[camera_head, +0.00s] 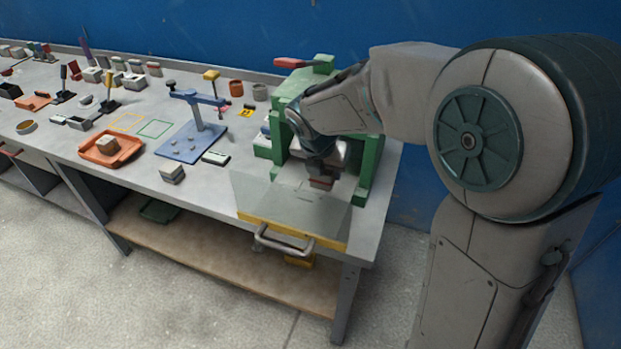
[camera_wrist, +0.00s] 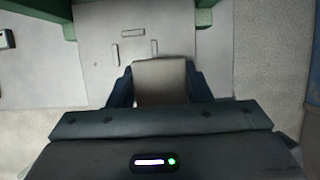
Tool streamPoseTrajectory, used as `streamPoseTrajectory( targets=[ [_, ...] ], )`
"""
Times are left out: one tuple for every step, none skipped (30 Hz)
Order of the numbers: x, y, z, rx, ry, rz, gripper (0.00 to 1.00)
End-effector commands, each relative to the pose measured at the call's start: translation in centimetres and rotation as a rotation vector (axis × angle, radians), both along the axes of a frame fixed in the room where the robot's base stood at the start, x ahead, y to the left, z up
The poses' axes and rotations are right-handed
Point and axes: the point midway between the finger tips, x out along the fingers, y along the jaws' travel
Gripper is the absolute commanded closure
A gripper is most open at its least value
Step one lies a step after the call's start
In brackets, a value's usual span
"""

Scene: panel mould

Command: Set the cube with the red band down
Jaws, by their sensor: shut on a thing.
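My gripper (camera_head: 321,168) is inside the opening of the green frame (camera_head: 360,178), at the right end of the bench. In the wrist view the cube (camera_wrist: 160,80) shows a plain pale top between the two dark fingers of my gripper (camera_wrist: 160,90). Its band is hidden there. Below it is a pale plate (camera_wrist: 97,45) with several small slots. I cannot tell whether the cube touches the surface under it.
A grey see-through panel with a yellow edge (camera_head: 290,232) and a handle (camera_head: 283,242) lies in front of the frame. Another cube (camera_head: 172,173) stands near the bench's front edge. An orange tray (camera_head: 128,155) holds a block. A blue stand (camera_head: 190,143) is nearby.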

Motion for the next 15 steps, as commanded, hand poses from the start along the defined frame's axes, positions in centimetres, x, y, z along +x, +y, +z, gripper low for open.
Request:
streamPoseTrajectory(
  targets=[
    [0.8, 0.6, -0.7, 0.000, 0.003, 0.004, 0.80],
    [1.2, 0.9, -1.0, 0.000, 0.003, 0.002, 0.80],
    [1.8, 1.3, -1.3, 0.000, 0.002, 0.003, 0.80],
    [2.2, 1.5, -1.7, -0.001, 0.004, 0.002, 0.80],
    [2.6, 1.8, -1.9, 0.000, 0.002, 0.002, 0.80],
    [3.1, 2.1, -2.3, -0.001, 0.002, 0.001, 0.80],
    [3.4, 2.3, -2.5, -0.001, 0.002, 0.001, 0.80],
    [3.7, 2.5, -2.7, 0.000, 0.001, 0.002, 0.80],
    [4.0, 2.7, -2.9, 0.001, 0.000, 0.001, 0.80],
    [4.2, 2.9, -3.0, 0.000, 0.000, 0.001, 0.80],
    [4.4, 2.9, -3.1, 0.000, 0.001, 0.000, 0.80],
    [4.5, 3.0, -3.2, 0.000, 0.000, 0.000, 0.80],
    [4.6, 3.1, -3.3, 0.001, -0.001, -0.001, 0.80],
    [4.7, 3.1, -3.4, 0.000, -0.001, -0.001, 0.80],
    [4.7, 3.1, -3.6, 0.000, -0.001, 0.000, 0.80]
  ],
)
